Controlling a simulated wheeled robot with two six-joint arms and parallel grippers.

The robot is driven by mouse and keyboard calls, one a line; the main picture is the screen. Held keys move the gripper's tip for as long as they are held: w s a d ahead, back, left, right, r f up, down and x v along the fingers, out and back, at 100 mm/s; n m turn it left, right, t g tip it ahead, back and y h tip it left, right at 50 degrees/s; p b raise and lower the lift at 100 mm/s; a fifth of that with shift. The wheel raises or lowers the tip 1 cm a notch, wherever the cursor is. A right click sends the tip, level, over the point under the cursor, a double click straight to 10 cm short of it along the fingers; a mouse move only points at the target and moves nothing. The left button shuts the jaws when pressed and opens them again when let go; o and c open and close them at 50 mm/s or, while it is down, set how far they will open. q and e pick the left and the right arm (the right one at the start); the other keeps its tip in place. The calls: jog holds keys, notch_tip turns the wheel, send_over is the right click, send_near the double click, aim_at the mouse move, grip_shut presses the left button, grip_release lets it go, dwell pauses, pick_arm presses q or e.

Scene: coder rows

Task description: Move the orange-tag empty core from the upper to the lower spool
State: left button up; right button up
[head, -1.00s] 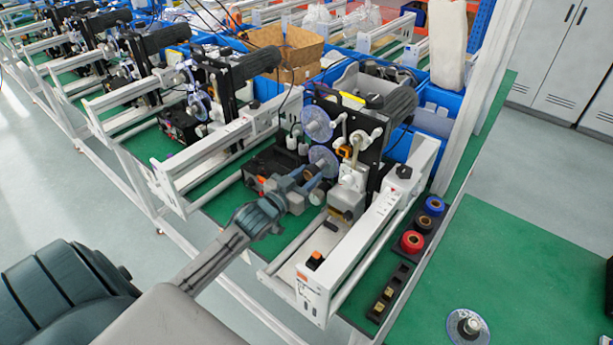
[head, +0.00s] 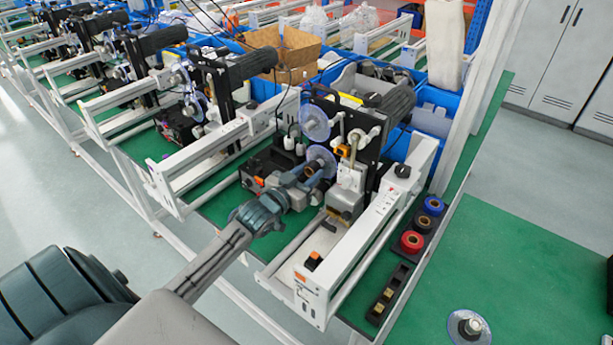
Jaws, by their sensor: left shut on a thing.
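The coder machine in front of me has two clear discs on its dark upright plate. The upper spool (head: 314,122) shows its clear disc with no gripper at it. The lower spool (head: 322,157) is just below. My left gripper (head: 309,173) reaches in from the left and is shut on a small core (head: 313,167) right in front of the lower spool's disc. The fingers hide much of the core. I cannot tell whether it sits on the spindle, and its tag is too small to make out. My right gripper is not in view.
White rails (head: 355,240) flank the machine. Red (head: 412,241) and blue (head: 433,205) rolls stand in a dark holder at its right. A loose clear disc (head: 467,326) lies on the green tabletop (head: 520,250), which is mostly free. Similar machines stand at the left.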

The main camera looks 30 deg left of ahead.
pick_arm(q)
jog(key=shift+w+d+b, duration=0.1)
jog(key=shift+w+b, duration=0.8)
jog(key=shift+w, duration=0.2)
jog(key=o, duration=1)
jog(key=shift+s, duration=0.1)
jog(key=shift+s+a+b, duration=0.15)
jog(key=shift+s+b, duration=0.2)
jog(key=shift+s, duration=1.45)
jog(key=shift+s+a+b, duration=0.15)
jog(key=shift+s+b, duration=0.15)
jog(key=shift+s, duration=1.45)
jog(key=shift+s+a+b, duration=0.15)
jog(key=shift+s+b, duration=0.2)
jog(key=shift+s, duration=1.45)
